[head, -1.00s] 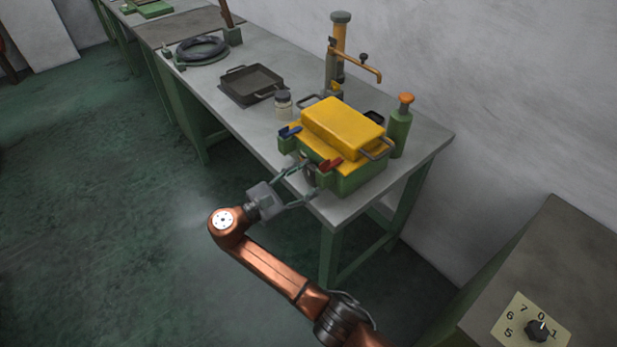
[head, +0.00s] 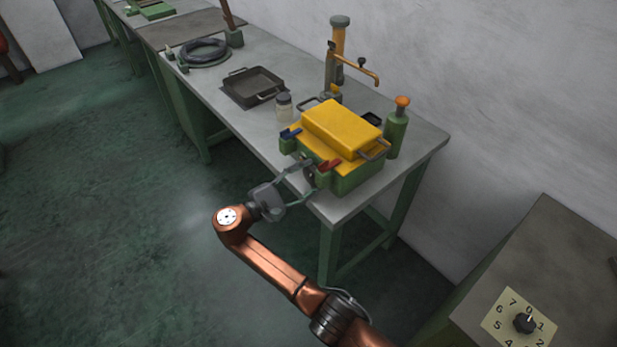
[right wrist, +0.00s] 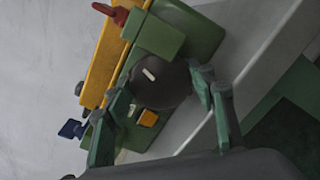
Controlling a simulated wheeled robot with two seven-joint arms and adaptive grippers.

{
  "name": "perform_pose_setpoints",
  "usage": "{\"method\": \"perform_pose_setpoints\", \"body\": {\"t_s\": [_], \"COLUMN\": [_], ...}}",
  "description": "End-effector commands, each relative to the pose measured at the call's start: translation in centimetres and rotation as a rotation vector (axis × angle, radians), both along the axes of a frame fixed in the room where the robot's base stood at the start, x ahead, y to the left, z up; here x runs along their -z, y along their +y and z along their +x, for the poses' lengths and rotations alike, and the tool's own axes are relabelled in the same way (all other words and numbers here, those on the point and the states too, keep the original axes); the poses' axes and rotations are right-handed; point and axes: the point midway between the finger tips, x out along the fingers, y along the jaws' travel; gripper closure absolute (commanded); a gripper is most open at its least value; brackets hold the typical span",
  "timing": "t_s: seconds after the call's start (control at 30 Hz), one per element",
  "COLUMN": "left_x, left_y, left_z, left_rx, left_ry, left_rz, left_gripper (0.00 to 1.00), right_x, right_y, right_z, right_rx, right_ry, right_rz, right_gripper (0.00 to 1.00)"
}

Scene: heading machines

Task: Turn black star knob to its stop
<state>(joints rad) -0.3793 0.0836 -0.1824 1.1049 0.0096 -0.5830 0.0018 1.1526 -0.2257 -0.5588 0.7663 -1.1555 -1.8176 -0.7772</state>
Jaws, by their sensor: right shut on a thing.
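The black star knob (right wrist: 160,84) is on the front of the green box, dark and roundish with a short white mark near its upper left in the right wrist view. My right gripper (right wrist: 166,98) is shut on it, one finger on each side. In the head view, the right gripper (head: 309,182) reaches the front of the green box (head: 358,178) with its yellow cover (head: 343,127); the knob there is mostly hidden by the fingers. My left gripper is not in view.
A red lever (head: 330,166) and a blue lever (head: 291,133) flank the knob closely. An orange button (right wrist: 148,118) is near a finger. A green bottle (head: 396,135), jar (head: 284,105) and tray (head: 254,87) stand on the bench. A numbered dial (head: 523,323) is at lower right.

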Motion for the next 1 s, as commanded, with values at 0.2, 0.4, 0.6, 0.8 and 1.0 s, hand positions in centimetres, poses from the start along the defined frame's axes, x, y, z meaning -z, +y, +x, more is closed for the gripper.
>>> {"method": "perform_pose_setpoints", "body": {"t_s": [0.2, 0.4, 0.6, 0.8, 1.0], "left_x": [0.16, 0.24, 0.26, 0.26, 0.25], "left_y": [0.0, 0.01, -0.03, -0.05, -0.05], "left_z": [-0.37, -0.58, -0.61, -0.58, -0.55], "left_rx": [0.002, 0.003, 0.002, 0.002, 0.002], "left_ry": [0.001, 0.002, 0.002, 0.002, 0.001], "left_rz": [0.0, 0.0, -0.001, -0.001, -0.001], "left_gripper": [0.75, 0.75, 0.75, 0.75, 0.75], "right_x": [-0.01, 0.02, 0.04, 0.03, 0.03], "right_y": [-0.02, -0.04, -0.04, -0.06, -0.03], "right_z": [-0.04, -0.04, -0.05, -0.05, -0.03], "right_rx": [0.001, 0.001, 0.002, 0.002, 0.001], "right_ry": [-0.068, -0.092, -0.094, -0.094, -0.093], "right_rz": [0.048, 0.064, 0.066, 0.066, 0.066], "right_gripper": [0.73, 0.73, 0.73, 0.46, 0.33]}}
